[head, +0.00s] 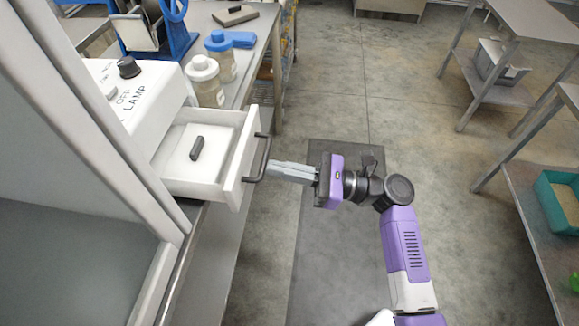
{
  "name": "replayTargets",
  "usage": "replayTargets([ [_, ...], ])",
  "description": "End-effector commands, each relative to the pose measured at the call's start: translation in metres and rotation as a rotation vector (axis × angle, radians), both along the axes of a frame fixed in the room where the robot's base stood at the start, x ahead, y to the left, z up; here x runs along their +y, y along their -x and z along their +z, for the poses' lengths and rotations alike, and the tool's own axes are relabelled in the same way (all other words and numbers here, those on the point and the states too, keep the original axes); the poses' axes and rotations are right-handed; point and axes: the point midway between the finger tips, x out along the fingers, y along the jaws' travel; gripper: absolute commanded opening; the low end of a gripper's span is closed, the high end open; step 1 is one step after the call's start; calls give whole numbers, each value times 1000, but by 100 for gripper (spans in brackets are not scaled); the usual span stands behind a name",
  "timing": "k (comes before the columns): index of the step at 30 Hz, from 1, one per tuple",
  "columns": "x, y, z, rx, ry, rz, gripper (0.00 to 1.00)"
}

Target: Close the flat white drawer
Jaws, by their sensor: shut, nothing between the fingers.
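The flat white drawer (242,152) stands pulled out to the right from a white housing. Its dark bar handle (262,158) is on the front face. A small dark block (197,147) lies inside it. My gripper (270,169) is shut and empty, with its grey fingers pointing left. Its fingertips are right at the handle in the picture. I cannot tell whether they touch it.
The housing (150,98) carries a black knob and "LAMP" lettering. Two jars (203,80) and a blue object (238,39) stand on the bench behind the drawer. Metal tables (535,25) are at the right. The floor between is clear.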

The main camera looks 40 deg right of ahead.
Motion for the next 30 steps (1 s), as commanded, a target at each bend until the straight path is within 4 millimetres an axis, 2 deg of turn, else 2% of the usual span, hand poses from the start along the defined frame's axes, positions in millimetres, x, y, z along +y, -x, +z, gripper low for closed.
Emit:
replayTargets([
  [18,95,-93,0,0,0,5,0],
  [24,112,-111,0,0,0,3,0],
  [30,120,-119,0,0,1,2,0],
])
